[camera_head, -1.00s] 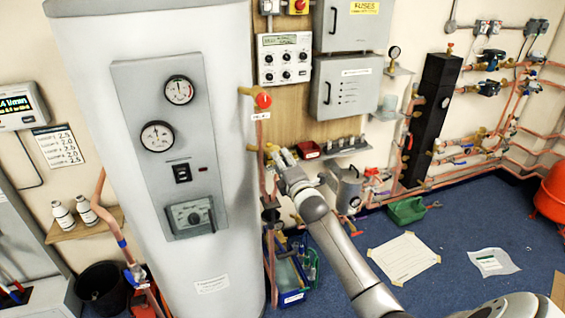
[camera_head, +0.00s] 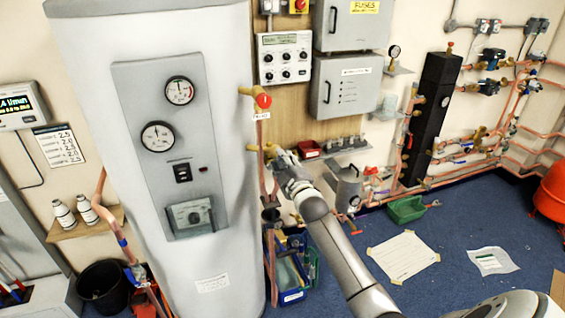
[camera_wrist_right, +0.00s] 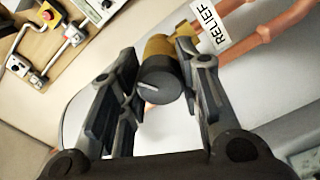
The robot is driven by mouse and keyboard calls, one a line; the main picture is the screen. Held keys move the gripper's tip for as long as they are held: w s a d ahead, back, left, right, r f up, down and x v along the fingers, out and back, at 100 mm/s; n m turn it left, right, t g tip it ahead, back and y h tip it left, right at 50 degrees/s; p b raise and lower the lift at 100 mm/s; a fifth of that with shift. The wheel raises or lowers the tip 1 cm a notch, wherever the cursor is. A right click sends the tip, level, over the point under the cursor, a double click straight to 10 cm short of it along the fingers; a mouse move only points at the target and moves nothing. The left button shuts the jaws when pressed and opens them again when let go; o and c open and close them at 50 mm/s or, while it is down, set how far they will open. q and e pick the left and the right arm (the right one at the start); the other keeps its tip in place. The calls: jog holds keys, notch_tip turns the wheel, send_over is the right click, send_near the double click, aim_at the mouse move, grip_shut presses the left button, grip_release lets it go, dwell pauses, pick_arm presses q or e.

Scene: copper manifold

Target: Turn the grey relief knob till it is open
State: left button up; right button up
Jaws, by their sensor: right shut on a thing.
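The grey relief knob (camera_wrist_right: 160,82) is a dark round cap with a pale line, on a brass valve body (camera_wrist_right: 160,45). A white tag reading RELIEF (camera_wrist_right: 221,30) is beside it in the right wrist view. My right gripper (camera_wrist_right: 158,88) is shut on the knob, one finger on each side. The pale line lies slanted across the knob's face. In the head view my right gripper (camera_head: 276,154) is at the brass fitting (camera_head: 252,147) on the right side of the white tank, and it hides the knob. My left gripper is not in view.
A red-capped valve (camera_head: 263,100) sits just above my right gripper. The white tank (camera_head: 228,110) stands close on the left. Copper pipes (camera_head: 273,250) run below.

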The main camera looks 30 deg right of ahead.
jog(key=shift+f, duration=0.1)
dwell(0.3)
jog(key=o, duration=1.1)
jog(key=shift+c, duration=0.2)
jog(key=v, duration=1.2)
jog(key=shift+d, duration=0.1)
